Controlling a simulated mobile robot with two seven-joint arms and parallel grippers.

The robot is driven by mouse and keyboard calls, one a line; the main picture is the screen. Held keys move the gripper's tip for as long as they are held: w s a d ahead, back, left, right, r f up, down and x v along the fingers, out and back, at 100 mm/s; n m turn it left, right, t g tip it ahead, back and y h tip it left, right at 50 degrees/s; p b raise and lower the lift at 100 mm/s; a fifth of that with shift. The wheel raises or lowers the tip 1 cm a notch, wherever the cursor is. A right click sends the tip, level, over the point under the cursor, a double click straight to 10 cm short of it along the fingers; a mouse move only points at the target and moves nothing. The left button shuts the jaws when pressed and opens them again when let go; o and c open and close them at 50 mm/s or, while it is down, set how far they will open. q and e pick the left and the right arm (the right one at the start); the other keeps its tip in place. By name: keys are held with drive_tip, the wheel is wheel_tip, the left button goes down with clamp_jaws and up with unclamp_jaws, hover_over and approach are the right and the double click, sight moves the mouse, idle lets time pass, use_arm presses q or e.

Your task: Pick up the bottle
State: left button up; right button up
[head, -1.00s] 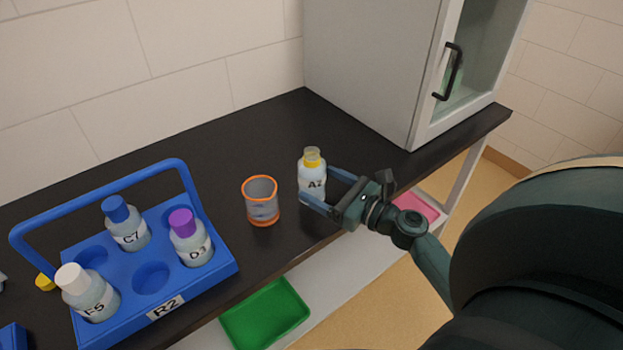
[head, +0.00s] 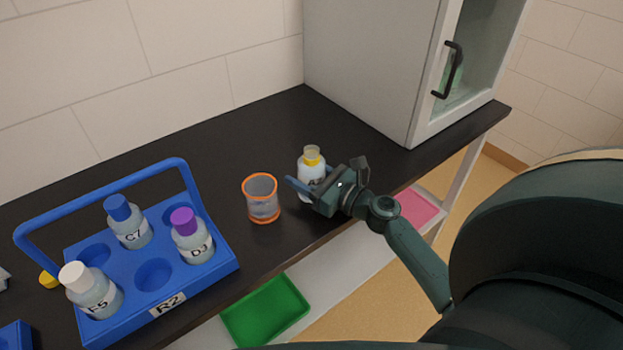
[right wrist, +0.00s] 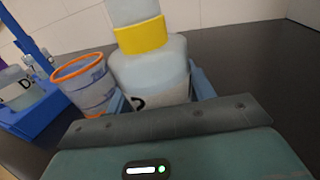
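The bottle (head: 308,166) is pale with a yellow ring and a label. It stands upright on the dark bench, and my right gripper hides its lower part. My right gripper (head: 305,187) reaches it from the right, with one finger showing in front of it. In the right wrist view the bottle (right wrist: 150,70) is between the two blue fingers (right wrist: 158,95), one on each side. The fingers look spread, with little room beside the bottle; firm contact cannot be seen. My left gripper is not in view.
An orange-rimmed cup (head: 262,203) stands just left of the bottle. A blue rack (head: 215,268) with several capped bottles is farther left. A grey cabinet (head: 365,70) stands behind right. A green tray (head: 265,312) and a pink one (head: 418,207) lie below the bench.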

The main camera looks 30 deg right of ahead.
drive_tip(key=c, duration=0.6)
drive_tip(key=shift+c, duration=0.2)
drive_tip(key=shift+r, duration=0.15)
